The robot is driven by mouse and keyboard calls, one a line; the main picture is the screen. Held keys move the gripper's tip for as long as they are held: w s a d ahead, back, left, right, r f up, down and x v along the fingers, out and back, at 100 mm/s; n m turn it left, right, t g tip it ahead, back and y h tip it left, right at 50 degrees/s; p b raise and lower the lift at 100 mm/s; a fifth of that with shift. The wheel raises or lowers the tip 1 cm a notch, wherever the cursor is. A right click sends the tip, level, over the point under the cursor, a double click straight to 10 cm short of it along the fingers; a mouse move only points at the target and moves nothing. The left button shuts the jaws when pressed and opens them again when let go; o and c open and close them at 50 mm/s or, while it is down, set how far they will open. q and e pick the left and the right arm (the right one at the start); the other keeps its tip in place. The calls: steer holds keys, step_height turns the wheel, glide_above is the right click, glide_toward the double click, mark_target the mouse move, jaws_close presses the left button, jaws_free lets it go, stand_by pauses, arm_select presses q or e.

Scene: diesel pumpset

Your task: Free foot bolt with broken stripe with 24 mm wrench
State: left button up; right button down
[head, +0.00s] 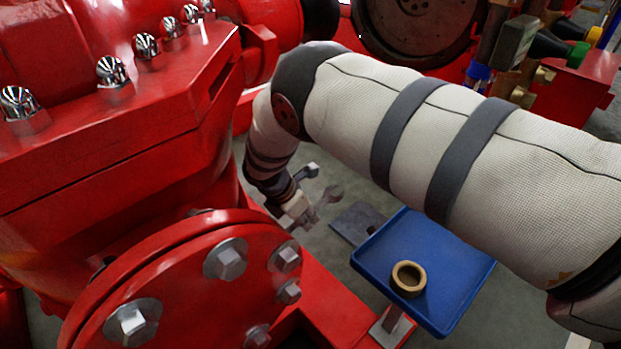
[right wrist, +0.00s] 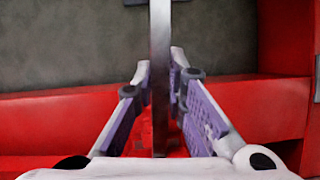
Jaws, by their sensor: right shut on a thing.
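My right gripper (head: 303,208) hangs low between the red pump casing and the blue tray, partly beside the red flange. In the right wrist view the two purple-padded fingers (right wrist: 163,100) are closed on a flat steel bar (right wrist: 160,50), which looks like a wrench shank. In the head view a small grey open wrench end (head: 330,194) shows just beyond the fingers. Its size marking cannot be read. I cannot make out any foot bolt with a broken stripe in either view. My left gripper is not in view.
A round red flange (head: 190,285) with several large hex bolts (head: 232,260) stands close by. A blue tray (head: 450,285) holds a brass ring (head: 408,279). Chrome domed nuts (head: 112,70) line the casing. A red ledge (right wrist: 60,125) lies beyond the fingers; grey floor shows behind.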

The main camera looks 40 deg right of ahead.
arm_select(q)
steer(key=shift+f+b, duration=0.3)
arm_select(e)
steer(key=shift+w+n, duration=0.6)
steer(key=shift+w, duration=0.2)
arm_select(q)
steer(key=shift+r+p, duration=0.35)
steer(key=shift+p, duration=0.15)
arm_select(e)
steer(key=shift+r, duration=0.65)
steer(key=shift+s, duration=0.1)
arm_select(q)
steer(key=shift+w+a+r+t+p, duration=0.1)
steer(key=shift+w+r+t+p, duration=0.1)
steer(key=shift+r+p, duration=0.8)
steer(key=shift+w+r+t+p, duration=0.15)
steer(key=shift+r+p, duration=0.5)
steer(key=shift+p, duration=0.65)
arm_select(e)
steer(key=s+a+m+g+y, duration=0.1)
steer(key=s+a+m+g, duration=0.2)
steer(key=s+m, duration=0.6)
steer(key=shift+s+a, duration=0.65)
steer(key=shift+s, duration=0.75)
